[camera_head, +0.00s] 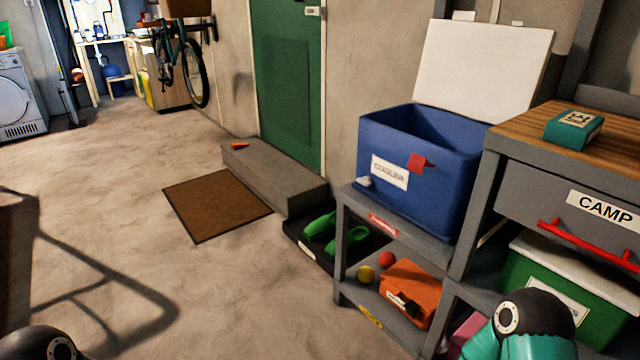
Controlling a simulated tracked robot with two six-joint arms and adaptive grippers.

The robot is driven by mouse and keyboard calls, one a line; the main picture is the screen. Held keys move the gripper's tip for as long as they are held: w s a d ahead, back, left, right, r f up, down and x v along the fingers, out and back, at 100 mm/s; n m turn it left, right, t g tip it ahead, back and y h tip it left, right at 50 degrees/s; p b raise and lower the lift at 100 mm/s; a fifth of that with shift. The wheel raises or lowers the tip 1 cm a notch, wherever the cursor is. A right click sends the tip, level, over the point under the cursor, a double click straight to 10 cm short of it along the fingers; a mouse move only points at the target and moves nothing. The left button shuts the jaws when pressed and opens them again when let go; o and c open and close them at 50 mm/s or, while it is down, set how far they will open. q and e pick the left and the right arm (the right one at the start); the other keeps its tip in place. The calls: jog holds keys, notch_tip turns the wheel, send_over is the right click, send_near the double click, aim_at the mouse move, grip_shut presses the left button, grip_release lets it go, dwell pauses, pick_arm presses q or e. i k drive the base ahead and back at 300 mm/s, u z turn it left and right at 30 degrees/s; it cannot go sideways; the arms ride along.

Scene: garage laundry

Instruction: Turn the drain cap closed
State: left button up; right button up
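A blue cooler (425,205) stands on the upper shelf of a grey rack at the right, its white lid (484,68) raised and the box open. Its front has a white "COOLER" label (389,172). A small white fitting (364,182) sits low on the front near the left corner; it may be the drain cap, but its turn position is too small to tell. A red piece (419,162) is higher on the front; I cannot tell whether it is a latch. Only parts of my arms show at the bottom corners; neither gripper is in view.
A grey cabinet with a "CAMP" drawer (535,187) stands right of the cooler. An orange case (410,291) and small balls lie on the lower shelf. Green shoes (329,234) are on a tray left of the rack.

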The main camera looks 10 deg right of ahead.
aim_at(366, 181)
jog(key=z, duration=0.6)
jog(key=i, duration=0.2)
jog(key=u, duration=2.25)
jog(key=k, duration=1.25)
jog(key=z, duration=0.85)
jog(key=i, duration=1.2)
jog(key=u, duration=0.1)
